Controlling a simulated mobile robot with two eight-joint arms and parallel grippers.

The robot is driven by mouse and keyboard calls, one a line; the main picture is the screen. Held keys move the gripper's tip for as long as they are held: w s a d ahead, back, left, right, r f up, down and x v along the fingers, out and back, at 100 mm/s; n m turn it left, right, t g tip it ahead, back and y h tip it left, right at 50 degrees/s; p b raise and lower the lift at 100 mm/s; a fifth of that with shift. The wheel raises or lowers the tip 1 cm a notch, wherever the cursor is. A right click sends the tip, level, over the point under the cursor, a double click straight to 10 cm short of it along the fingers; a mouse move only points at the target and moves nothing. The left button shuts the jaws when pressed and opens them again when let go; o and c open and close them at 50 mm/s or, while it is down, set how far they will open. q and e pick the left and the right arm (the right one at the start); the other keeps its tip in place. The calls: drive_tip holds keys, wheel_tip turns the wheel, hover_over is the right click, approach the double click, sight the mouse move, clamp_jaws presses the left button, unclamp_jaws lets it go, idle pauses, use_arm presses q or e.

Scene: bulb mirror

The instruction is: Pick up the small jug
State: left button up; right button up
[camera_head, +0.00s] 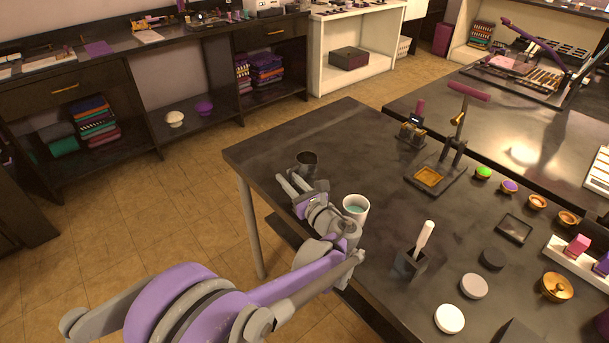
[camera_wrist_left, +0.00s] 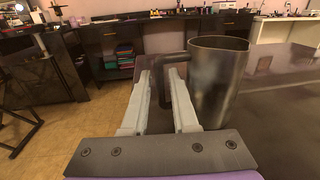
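The small jug (camera_head: 307,162) is a dark metal cup that stands upright near the table's far left edge in the head view. In the left wrist view the jug (camera_wrist_left: 216,82) is just right of the fingers, with its handle (camera_wrist_left: 174,60) reaching left. My left gripper (camera_head: 287,176) is open, its two pale fingers beside the jug. In the left wrist view the gripper (camera_wrist_left: 159,92) has the handle between or just beyond its fingers; contact cannot be told. The handle's lower part is partly hidden by the right finger. My right gripper is not in view.
A white cup (camera_head: 364,207) with teal contents stands close to my left wrist. A dark holder with a white-handled tool (camera_head: 410,262) and a press-like stand (camera_head: 440,172) are farther right. The dark table (camera_head: 340,130) is clear beyond the jug.

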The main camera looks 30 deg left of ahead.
use_arm(q)
drive_tip(key=shift+x, duration=1.15)
clamp_jaws()
idle(0.5)
